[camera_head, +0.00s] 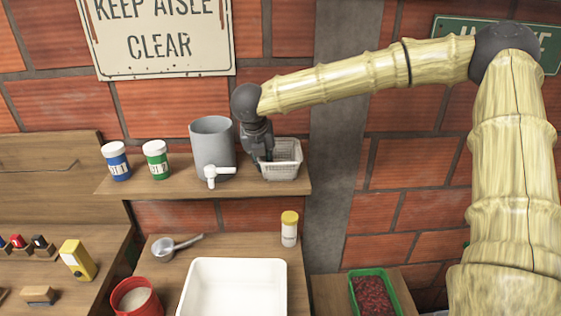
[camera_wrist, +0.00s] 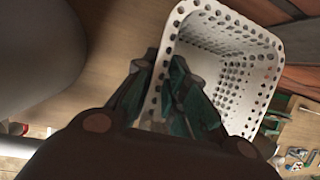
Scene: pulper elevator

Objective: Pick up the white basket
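The white basket (camera_head: 281,161) is a small perforated open box. It sits at the right end of the wall shelf (camera_head: 135,186), and I see no clear gap under it. My gripper (camera_head: 263,163) points down at its left side. In the wrist view the basket (camera_wrist: 255,55) opens toward me, and my gripper (camera_wrist: 164,62) has one finger outside the wall and one inside. The fingers are close together with the thin wall between them, and they look shut on it. The exact contact at the fingertips is partly hidden.
A grey container with a white tap (camera_head: 212,145) stands close left of the basket. Green-labelled (camera_head: 156,160) and blue-labelled (camera_head: 116,161) jars stand further left. Below are a yellow-capped bottle (camera_head: 289,229), a white tray (camera_head: 281,275) and a green crate (camera_head: 384,277).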

